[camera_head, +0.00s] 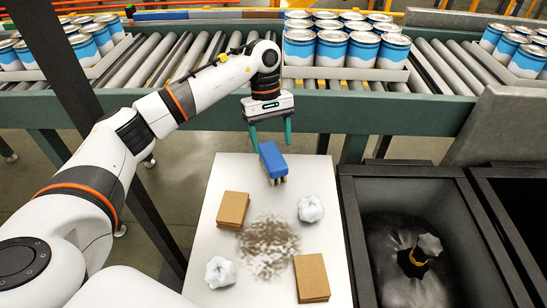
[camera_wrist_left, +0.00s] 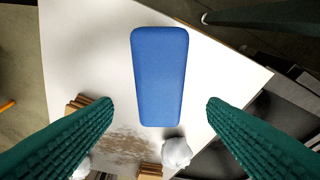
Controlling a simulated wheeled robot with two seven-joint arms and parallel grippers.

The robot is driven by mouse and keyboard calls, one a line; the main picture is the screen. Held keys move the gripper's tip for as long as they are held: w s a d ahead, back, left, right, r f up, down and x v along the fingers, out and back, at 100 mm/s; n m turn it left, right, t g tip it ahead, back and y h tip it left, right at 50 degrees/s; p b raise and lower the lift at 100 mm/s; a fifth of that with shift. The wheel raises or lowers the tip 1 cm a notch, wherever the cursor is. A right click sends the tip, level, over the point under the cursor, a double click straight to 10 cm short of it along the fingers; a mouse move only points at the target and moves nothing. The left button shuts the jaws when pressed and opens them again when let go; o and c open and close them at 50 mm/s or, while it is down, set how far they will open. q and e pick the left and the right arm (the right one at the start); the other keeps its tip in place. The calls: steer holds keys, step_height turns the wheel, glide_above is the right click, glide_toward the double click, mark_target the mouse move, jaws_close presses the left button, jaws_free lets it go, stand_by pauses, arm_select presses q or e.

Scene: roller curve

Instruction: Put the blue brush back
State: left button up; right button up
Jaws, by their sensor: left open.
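The blue brush (camera_head: 272,158) is at the far end of the white table, its blue back up and its pale bristles below. My left gripper (camera_head: 270,143) is over the brush, its green fingers pointing down and apart. In the left wrist view the brush (camera_wrist_left: 160,75) lies lengthwise between the lines of the two fingers, with a gap on each side. The left gripper (camera_wrist_left: 160,104) is open there and holds nothing. My right gripper is not in view.
The white table (camera_head: 215,200) bears brown dust (camera_head: 268,245), cardboard pieces (camera_head: 233,210) and crumpled white balls (camera_head: 311,208). A dark bin (camera_head: 365,255) stands at its right, with a black, yellow-banded object (camera_head: 413,260) inside. Behind runs a roller conveyor (camera_head: 170,60) with trays of cans (camera_head: 345,50).

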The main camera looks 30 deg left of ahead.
mark_target(269, 149)
arm_select(q)
steer(key=v, duration=0.5)
steer(key=shift+r, duration=0.1)
stand_by(0.3)
